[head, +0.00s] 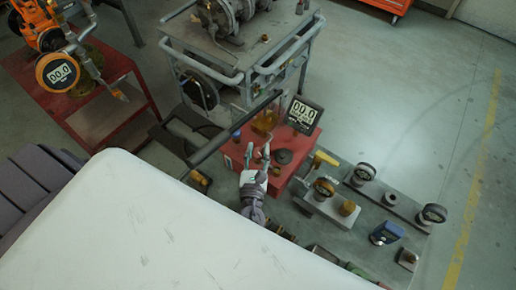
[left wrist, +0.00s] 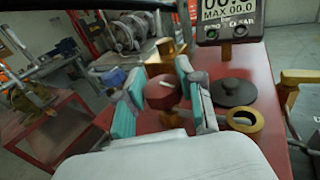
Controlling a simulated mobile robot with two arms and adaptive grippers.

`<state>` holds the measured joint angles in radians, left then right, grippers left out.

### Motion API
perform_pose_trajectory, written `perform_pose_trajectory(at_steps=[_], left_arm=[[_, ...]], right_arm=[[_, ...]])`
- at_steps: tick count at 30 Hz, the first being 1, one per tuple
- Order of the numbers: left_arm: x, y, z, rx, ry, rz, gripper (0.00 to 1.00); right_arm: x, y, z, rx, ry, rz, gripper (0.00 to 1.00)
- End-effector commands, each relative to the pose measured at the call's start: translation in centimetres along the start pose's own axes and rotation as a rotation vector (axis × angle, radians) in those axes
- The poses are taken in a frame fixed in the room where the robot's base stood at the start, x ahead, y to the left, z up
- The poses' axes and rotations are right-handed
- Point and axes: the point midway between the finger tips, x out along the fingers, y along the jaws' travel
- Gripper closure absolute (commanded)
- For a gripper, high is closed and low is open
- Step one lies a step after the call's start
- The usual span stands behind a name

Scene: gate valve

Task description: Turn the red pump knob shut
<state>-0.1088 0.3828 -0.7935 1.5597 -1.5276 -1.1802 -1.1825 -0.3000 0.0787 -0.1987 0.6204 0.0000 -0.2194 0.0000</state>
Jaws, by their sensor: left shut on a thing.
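The red pump knob (left wrist: 163,93) is a round red cap in the left wrist view, standing over the red pump box (left wrist: 255,72). My left gripper (left wrist: 162,84) has its teal-padded fingers on either side of the knob and is shut on it. In the head view my left gripper (head: 257,157) is over the front left part of the red box (head: 301,144); the knob cannot be made out there. My right gripper is not in view.
A display (head: 303,114) stands at the box's back right. A dark round cap (head: 283,156) and a yellow-handled valve (head: 325,158) are to the right. Gauges and fittings cover the grey bench (head: 345,238). A grey cart (head: 226,72) stands behind. Floor at right is clear.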

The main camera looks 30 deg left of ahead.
Motion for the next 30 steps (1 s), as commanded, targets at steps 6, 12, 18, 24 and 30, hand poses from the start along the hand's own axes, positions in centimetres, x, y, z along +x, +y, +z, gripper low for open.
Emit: perform_pose_trajectory(at_steps=[6,12,18,24,30], left_arm=[[0.0,0.2,-0.3,0.006,-0.001,-0.209,0.98],[0.0,0.2,-0.7,0.007,-0.001,-0.399,0.98],[0.0,0.1,-1.0,0.006,-0.001,-0.582,0.98],[0.0,0.1,-1.1,0.006,-0.002,-0.721,0.98],[0.0,0.1,-1.2,0.007,-0.001,-0.837,0.98]], right_arm=[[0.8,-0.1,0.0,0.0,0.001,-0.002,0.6],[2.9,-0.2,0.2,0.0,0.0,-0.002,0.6],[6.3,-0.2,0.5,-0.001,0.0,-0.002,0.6],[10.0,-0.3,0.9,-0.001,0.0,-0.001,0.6],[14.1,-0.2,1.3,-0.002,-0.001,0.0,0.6]])
